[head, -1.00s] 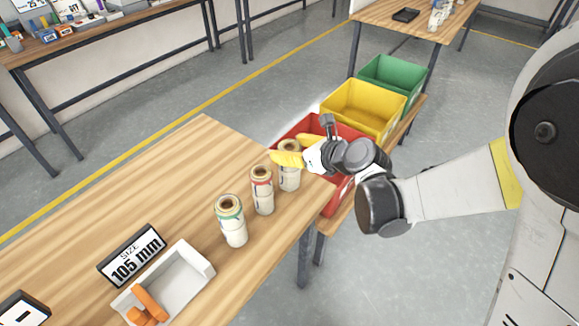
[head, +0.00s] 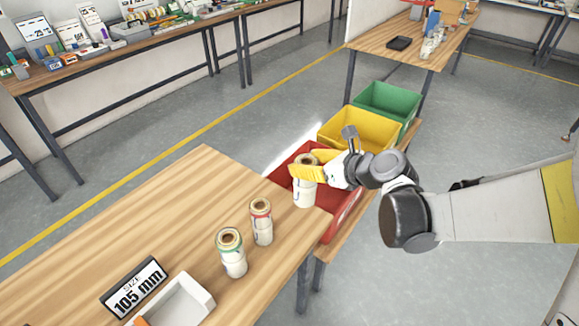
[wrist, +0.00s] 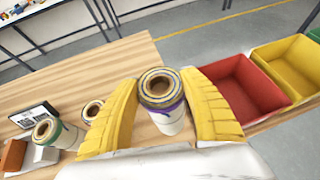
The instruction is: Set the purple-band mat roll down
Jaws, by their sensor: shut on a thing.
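The purple-band mat roll (head: 304,193) is a pale cylinder with a brown core; its purple band shows in the wrist view (wrist: 170,108). My gripper (head: 312,171) has its yellow fingers shut on both sides of the roll's upper part, also seen in the wrist view (wrist: 163,105). The roll is upright at the table's far right corner, in front of the red bin in the head view. It appears lifted a little; the gap under its base is hard to judge.
A red-band roll (head: 262,222) and a green-band roll (head: 232,254) stand on the wooden table (head: 180,210). A "105 mm" sign (head: 135,287) and white tray (head: 180,300) are nearer. Red (head: 340,219), yellow (head: 360,128) and green (head: 388,101) bins stand beyond the corner.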

